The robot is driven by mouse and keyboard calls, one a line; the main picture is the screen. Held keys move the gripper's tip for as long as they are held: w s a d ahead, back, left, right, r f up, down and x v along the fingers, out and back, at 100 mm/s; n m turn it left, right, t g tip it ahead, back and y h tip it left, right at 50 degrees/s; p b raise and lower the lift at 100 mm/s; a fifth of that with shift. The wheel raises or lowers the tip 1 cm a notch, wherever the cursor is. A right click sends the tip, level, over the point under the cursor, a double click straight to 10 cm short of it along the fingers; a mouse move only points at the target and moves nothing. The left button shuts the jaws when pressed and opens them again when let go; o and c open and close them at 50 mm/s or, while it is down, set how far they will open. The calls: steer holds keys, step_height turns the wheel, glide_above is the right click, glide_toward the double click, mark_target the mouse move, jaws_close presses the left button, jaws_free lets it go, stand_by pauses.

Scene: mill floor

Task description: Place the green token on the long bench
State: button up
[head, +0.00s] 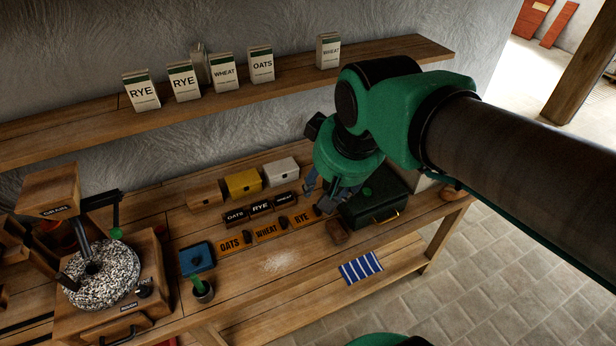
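A small green disc, which looks like the green token (367,191), shows on top of a dark green box (378,208) with a yellow handle, toward the bench's right end. The long wooden bench (318,252) runs along the wall. My gripper (317,197) points down just left of the box, above the bench. Its dark fingers appear spread apart, with nothing visible between them. My wrist hides part of the area behind it, and I cannot tell the exact height of the fingertips.
Label blocks (265,232) and small boxes (242,183) stand left of my gripper. A hand mill (100,275) fills the left end. A striped cloth (360,267) lies at the front. A shelf with packets (262,65) is above. The middle front of the bench is fairly clear.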

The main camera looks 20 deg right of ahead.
steer(key=shift+t, duration=0.4)
steer(key=s, duration=0.1)
steer(key=s+a, duration=0.1)
steer(key=s, duration=0.1)
steer(key=s+a, duration=0.1)
steer(key=s, duration=0.1)
steer(key=shift+s+a+f, duration=0.1)
steer(key=shift+a+f, duration=0.05)
steer(key=shift+a, duration=0.1)
steer(key=shift+o, duration=0.6)
steer(key=w+d+f+m+g, duration=0.1)
steer(key=w+d+f+g, duration=0.15)
steer(key=w+d, duration=0.6)
steer(key=w+d+f+g, duration=0.1)
steer(key=w+d+f, duration=0.2)
steer(key=w+d, duration=0.55)
steer(key=w+d+f+g, duration=0.1)
steer(key=w+d+f, duration=0.4)
steer(key=d+f, duration=0.3)
steer(key=w+d+f+m+g, duration=0.1)
steer(key=w+d+f, duration=0.5)
steer(key=d+f, duration=0.3)
step_height(320, 180, down, 2)
steer(key=shift+f+m, duration=0.2)
steer(key=shift+m, duration=0.1)
